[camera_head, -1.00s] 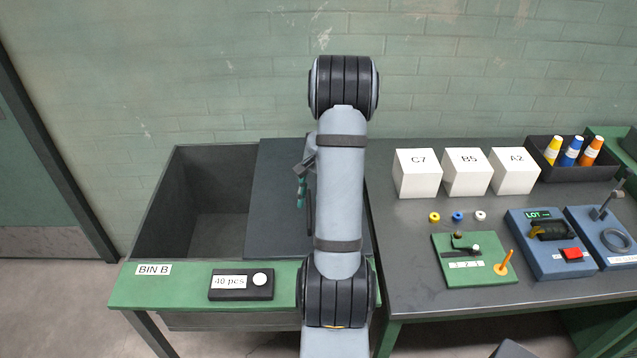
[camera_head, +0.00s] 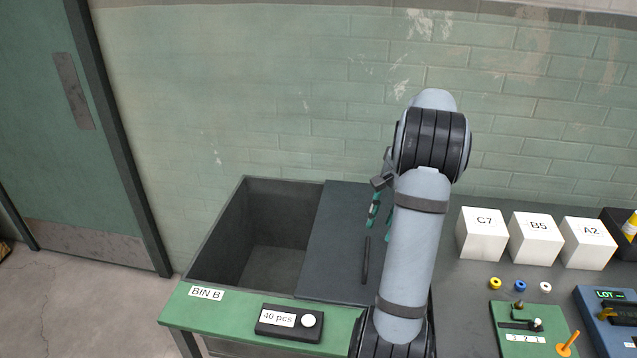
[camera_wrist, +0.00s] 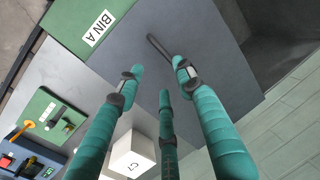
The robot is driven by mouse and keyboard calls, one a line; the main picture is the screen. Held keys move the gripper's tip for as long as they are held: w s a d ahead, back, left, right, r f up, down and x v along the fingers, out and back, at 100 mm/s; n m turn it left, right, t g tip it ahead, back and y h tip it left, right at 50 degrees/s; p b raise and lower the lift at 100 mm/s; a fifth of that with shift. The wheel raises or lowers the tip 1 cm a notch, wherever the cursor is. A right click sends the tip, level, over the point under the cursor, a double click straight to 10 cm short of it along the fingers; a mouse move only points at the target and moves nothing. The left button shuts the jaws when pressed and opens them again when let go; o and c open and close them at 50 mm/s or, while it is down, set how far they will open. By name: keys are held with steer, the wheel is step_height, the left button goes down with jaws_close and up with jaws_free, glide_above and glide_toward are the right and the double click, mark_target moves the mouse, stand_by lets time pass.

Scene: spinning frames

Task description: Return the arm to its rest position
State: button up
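My arm (camera_head: 415,245) stands bent over the bench in the head view and hides part of the dark bin lid (camera_head: 338,240). My gripper (camera_head: 375,208) shows as small teal fingers left of the arm, above the lid's dark bar handle (camera_head: 366,262). In the wrist view my gripper (camera_wrist: 157,82) has three teal fingers spread apart with nothing between them. The bar handle (camera_wrist: 160,46) and lid (camera_wrist: 205,30) lie beyond the fingertips, apart from them.
The open bin (camera_head: 245,240) labelled BIN B is left of the lid, with a "40 pcs" counter (camera_head: 290,322) in front. White boxes, including C7 (camera_head: 481,240), stand right of the arm. A green fixture (camera_head: 505,320) and blue device (camera_head: 600,300) are further right. A BIN A label (camera_wrist: 97,27) shows in the wrist view.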

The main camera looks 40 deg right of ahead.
mark_target(366, 260)
steer(key=f, duration=0.4)
steer(key=w+a+f, duration=0.1)
steer(key=f, duration=0.7)
steer(key=shift+w+a, duration=0.5)
steer(key=shift+w, duration=0.1)
steer(key=shift+r, duration=0.1)
